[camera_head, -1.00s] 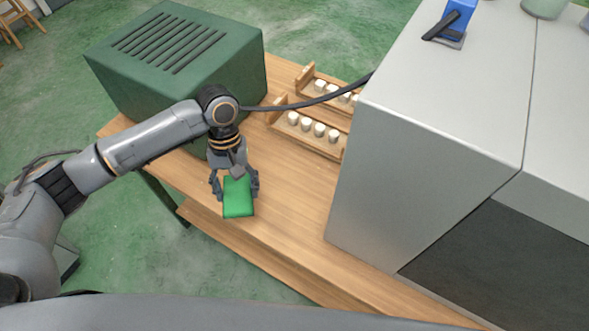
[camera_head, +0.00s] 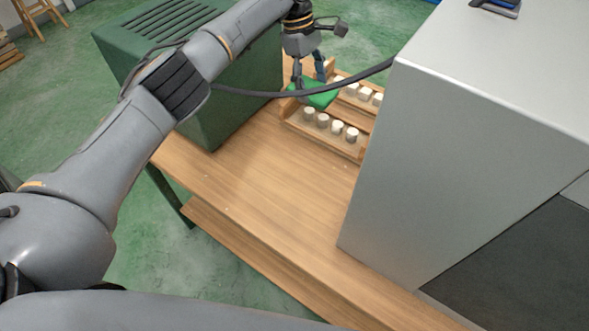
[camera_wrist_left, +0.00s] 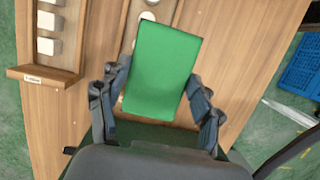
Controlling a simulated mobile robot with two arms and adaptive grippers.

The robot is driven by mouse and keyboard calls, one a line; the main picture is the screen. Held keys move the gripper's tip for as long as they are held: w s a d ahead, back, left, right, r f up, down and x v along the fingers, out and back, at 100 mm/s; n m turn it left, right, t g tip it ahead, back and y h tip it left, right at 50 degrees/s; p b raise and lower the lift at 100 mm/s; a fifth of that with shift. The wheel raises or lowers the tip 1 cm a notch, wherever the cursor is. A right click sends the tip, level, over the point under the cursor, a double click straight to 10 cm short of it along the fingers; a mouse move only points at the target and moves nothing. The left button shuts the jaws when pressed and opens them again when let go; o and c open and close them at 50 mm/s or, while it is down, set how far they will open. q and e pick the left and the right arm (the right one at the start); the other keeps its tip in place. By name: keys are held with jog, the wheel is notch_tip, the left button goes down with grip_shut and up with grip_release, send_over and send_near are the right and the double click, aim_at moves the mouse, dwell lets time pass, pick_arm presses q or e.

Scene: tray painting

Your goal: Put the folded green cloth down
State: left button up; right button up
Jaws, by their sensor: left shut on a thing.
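The folded green cloth (camera_head: 320,96) is held in my left gripper (camera_head: 309,84) at the far part of the wooden table, over or beside the wooden racks. In the left wrist view the cloth (camera_wrist_left: 162,70) is a flat green rectangle between the two fingers of my left gripper (camera_wrist_left: 157,98), which are shut on it. Wooden table surface shows around it there. I cannot tell whether the cloth touches anything below. My right gripper is in neither view.
Wooden racks (camera_head: 343,146) with several white pieces stand beside the cloth. A dark green vented box (camera_head: 240,105) is left of them and a large grey cabinet (camera_head: 440,120) right. A black cable (camera_head: 345,83) crosses between. The nearer table top (camera_head: 270,190) is clear.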

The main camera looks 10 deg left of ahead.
pick_arm(q)
jog(key=s+a+f+p, duration=0.1)
jog(key=s+f+p, duration=0.15)
jog(key=s, duration=0.55)
send_over(296, 172)
jog(key=w, duration=0.1)
jog(key=f, duration=0.5)
jog(key=shift+w+a+f+p, duration=0.2)
jog(key=shift+a+f+p, duration=0.2)
jog(key=shift+s+f, duration=0.35)
jog(key=shift+f, duration=0.2)
jog(key=shift+s+f+p, duration=0.2)
jog(key=shift+f+p, duration=0.2)
jog(key=shift+f, duration=1.4)
jog(key=o, duration=1.1)
jog(key=shift+f, duration=0.1)
